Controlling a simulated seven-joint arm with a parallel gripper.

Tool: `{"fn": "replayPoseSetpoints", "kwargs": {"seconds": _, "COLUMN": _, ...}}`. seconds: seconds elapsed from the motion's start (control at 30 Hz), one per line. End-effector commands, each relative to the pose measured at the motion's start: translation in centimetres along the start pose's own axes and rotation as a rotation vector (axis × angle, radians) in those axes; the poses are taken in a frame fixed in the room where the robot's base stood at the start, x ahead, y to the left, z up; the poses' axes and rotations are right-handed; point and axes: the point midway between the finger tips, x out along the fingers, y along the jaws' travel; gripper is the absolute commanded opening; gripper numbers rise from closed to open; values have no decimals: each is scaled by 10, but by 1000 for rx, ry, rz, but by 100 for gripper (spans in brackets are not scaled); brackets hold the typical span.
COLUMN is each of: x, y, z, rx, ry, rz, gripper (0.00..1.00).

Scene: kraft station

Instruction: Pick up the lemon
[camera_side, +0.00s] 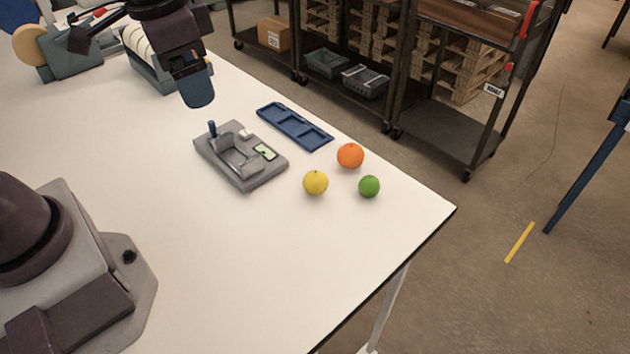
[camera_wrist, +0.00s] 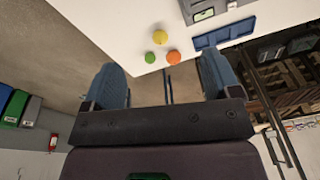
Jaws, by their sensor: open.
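The lemon, a round yellow fruit (camera_side: 315,182), lies on the white table to the left of a green fruit (camera_side: 369,186) and below an orange (camera_side: 350,155) in the side view. It also shows in the wrist view (camera_wrist: 160,37), beyond the green and orange fruits. My gripper (camera_side: 198,92) is high above the table at the upper left of the side view, well apart from the lemon. In the wrist view its two blue fingers (camera_wrist: 163,78) are spread wide with nothing between them.
A grey fixture (camera_side: 211,157) and a blue compartment tray (camera_side: 290,127) lie on the table (camera_side: 245,265) near the fruits. The table's right edge is close to the green fruit and orange. Shelves (camera_side: 440,113) stand beyond the table. The table front is clear.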

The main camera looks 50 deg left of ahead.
Motion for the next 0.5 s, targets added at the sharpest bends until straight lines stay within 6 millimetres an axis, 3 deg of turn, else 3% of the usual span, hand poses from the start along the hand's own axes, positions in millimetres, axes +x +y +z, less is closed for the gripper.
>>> {"fn": "replayPoseSetpoints", "kwargs": {"seconds": 0.2, "x": 68, "y": 6, "z": -57, "rx": 381, "ry": -121, "rz": 50, "gripper": 83}}
{"fn": "replayPoseSetpoints", "kwargs": {"seconds": 0.5, "x": 168, "y": 20, "z": -117, "rx": 1038, "ry": -146, "rz": 145, "gripper": 83}}
